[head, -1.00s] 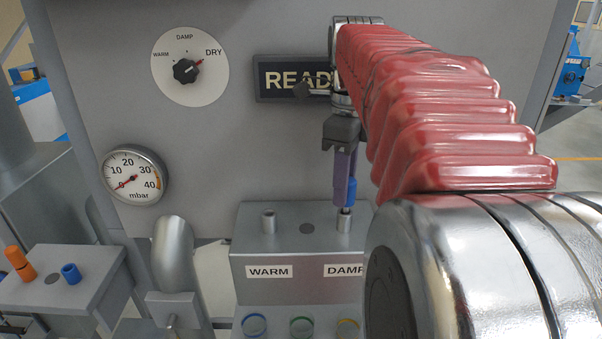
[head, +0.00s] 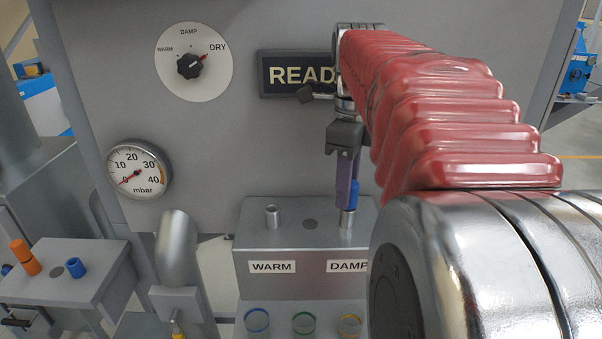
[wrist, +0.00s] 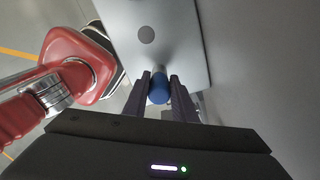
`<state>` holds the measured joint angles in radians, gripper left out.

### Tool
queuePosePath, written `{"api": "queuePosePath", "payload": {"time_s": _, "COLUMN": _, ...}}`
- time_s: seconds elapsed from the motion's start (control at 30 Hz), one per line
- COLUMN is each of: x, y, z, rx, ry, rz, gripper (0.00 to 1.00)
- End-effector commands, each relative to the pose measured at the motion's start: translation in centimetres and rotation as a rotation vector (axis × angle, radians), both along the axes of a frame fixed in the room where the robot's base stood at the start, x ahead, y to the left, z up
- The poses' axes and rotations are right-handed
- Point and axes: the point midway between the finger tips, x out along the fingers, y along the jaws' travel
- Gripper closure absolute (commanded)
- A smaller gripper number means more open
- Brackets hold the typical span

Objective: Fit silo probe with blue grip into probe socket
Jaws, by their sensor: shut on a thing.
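The silo probe's blue grip (head: 354,194) shows beside my gripper's fingers in the head view, upright over the metal tube socket (head: 347,222) behind the DAMP label. My gripper (head: 346,192) points down and is shut on the grip. In the wrist view the blue grip (wrist: 158,91) sits between the two dark fingertips (wrist: 158,84), with the grey tube just beyond it. The lower probe is hidden, so I cannot tell how deep it sits. A similar tube socket (head: 272,216) stands empty behind the WARM label.
A selector dial (head: 190,65) points toward DRY. A pressure gauge (head: 138,170) reads near zero. A side stand (head: 50,290) at left holds an orange piece (head: 25,257) and a blue piece (head: 75,267). A bent pipe (head: 176,245) rises left of the socket block (head: 300,240).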

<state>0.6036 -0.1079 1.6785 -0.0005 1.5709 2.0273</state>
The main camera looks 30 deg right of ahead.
Motion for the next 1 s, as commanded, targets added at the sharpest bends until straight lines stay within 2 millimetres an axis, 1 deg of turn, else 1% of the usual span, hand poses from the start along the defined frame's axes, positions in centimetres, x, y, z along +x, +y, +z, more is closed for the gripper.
{"api": "queuePosePath", "payload": {"time_s": 0.2, "x": 0.0, "y": 0.0, "z": -0.1, "rx": 0.001, "ry": 0.0, "rz": 0.0, "gripper": 1.0}}
{"api": "queuePosePath", "payload": {"time_s": 0.23, "x": 0.0, "y": 0.0, "z": -0.1, "rx": 0.001, "ry": 0.0, "rz": 0.0, "gripper": 0.74}}
{"api": "queuePosePath", "payload": {"time_s": 0.5, "x": 0.0, "y": 0.0, "z": -0.1, "rx": 0.001, "ry": 0.0, "rz": 0.0, "gripper": 0.55}}
{"api": "queuePosePath", "payload": {"time_s": 0.53, "x": 0.0, "y": 0.0, "z": -0.1, "rx": 0.001, "ry": 0.0, "rz": 0.0, "gripper": 0.54}}
{"api": "queuePosePath", "payload": {"time_s": 0.83, "x": 0.0, "y": 0.0, "z": 0.0, "rx": 0.0, "ry": 0.0, "rz": 0.0, "gripper": 0.54}}
{"api": "queuePosePath", "payload": {"time_s": 1.0, "x": 0.1, "y": 0.0, "z": 1.1, "rx": -0.001, "ry": 0.0, "rz": 0.0, "gripper": 0.54}}
